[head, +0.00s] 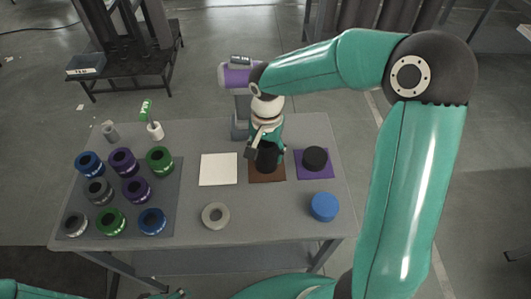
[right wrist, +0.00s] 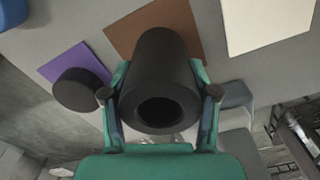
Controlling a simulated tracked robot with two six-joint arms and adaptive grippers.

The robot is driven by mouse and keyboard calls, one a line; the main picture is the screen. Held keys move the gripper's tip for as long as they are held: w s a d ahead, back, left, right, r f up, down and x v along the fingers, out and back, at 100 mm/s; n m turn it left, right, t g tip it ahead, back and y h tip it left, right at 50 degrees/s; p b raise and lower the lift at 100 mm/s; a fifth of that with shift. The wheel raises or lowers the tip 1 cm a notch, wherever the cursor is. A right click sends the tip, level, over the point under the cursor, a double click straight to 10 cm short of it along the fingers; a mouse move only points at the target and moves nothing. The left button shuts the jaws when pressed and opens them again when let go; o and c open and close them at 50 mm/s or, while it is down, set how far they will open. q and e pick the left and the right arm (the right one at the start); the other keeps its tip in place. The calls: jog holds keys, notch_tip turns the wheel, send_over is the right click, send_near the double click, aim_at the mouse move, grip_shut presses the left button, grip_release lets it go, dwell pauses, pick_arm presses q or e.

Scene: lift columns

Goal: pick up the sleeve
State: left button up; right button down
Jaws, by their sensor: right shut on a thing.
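The sleeve is a black hollow cylinder (right wrist: 160,62), its round bore facing the camera in the right wrist view. In the head view the sleeve (head: 267,158) is over the brown mat (head: 267,176), partly covered by my right gripper. My right gripper (right wrist: 160,108) is shut on the sleeve, one finger on each side. It also shows in the head view (head: 265,150), reaching down from above. I cannot tell whether the sleeve touches the mat. My left gripper is not in view.
A black disc (head: 315,158) sits on a purple mat (head: 325,176) to the right. A white square (head: 218,169) is left of the brown mat. A grey ring (head: 215,215) and blue cap (head: 323,206) lie in front. A dark tray (head: 173,220) holds several coloured rings.

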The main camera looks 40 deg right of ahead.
jog(key=shift+r, duration=0.1)
jog(key=shift+w+r, duration=0.1)
jog(key=shift+r, duration=0.7)
notch_tip(320, 180, up, 24)
jog(key=p, duration=0.7)
jog(key=shift+d+r, duration=0.1)
jog(key=shift+r, duration=0.05)
